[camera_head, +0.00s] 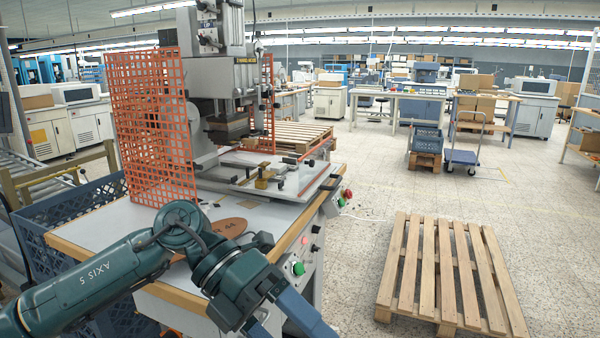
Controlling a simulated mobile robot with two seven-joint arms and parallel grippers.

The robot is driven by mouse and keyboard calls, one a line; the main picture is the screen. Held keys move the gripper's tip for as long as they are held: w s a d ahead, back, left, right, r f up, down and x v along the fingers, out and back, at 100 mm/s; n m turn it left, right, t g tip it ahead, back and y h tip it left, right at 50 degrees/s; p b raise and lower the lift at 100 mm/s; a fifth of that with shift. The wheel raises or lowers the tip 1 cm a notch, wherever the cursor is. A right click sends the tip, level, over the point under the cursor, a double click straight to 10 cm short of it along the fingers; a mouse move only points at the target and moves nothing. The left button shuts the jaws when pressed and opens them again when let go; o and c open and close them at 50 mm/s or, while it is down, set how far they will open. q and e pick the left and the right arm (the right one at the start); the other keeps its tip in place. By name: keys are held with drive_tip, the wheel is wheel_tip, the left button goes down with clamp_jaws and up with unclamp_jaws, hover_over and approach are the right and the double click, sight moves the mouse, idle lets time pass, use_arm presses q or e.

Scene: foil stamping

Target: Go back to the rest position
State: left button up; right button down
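My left arm comes in from the lower left, in front of the foil stamping press (225,80). Its gripper (282,322) hangs past the front edge of the press table (110,222), pointing down and to the right. Its two blue fingers look spread apart, with nothing seen between them; the tips run close to or past the bottom edge. A brown, rounded flat piece (229,227) with dark marks lies on the table behind the wrist, partly hidden by the arm. My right gripper is out of view.
Orange mesh guards (150,125) flank the press. Green and red buttons (298,268) sit on the table's front side, close to my gripper. A blue crate (75,212) stands at left. An empty wooden pallet (450,270) lies on the floor at right, with open floor around it.

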use_arm(q)
drive_tip(key=w+d+r+n+t+h, duration=0.1)
drive_tip(key=d+r+n+t+h, duration=0.25)
drive_tip(key=n+h, duration=0.65)
drive_tip(key=w+a+f+n+t+y+p, duration=0.1)
drive_tip(key=w+a+f+n+t+y, duration=0.3)
drive_tip(key=n+t, duration=0.6)
drive_tip(key=w+a+f+n+t+y+p, duration=0.1)
drive_tip(key=w+a+f+n+t+y, duration=0.15)
drive_tip(key=f+n+t, duration=0.6)
drive_tip(key=s+a+f+n+g+y, duration=0.1)
drive_tip(key=s+a+f+n+y, duration=0.2)
drive_tip(key=f, duration=0.4)
drive_tip(key=s+a+f+n+g+y, duration=0.2)
drive_tip(key=s+a+f+n+y, duration=0.2)
drive_tip(key=f, duration=0.3)
drive_tip(key=s+a+f+n+g+y, duration=0.2)
drive_tip(key=s+f+n, duration=0.3)
drive_tip(key=f, duration=0.3)
drive_tip(key=shift+s+a+y, duration=0.5)
drive_tip(key=shift+a+y, duration=0.15)
drive_tip(key=shift+a, duration=0.05)
drive_tip(key=shift+f+n, duration=0.1)
drive_tip(key=shift+n, duration=0.15)
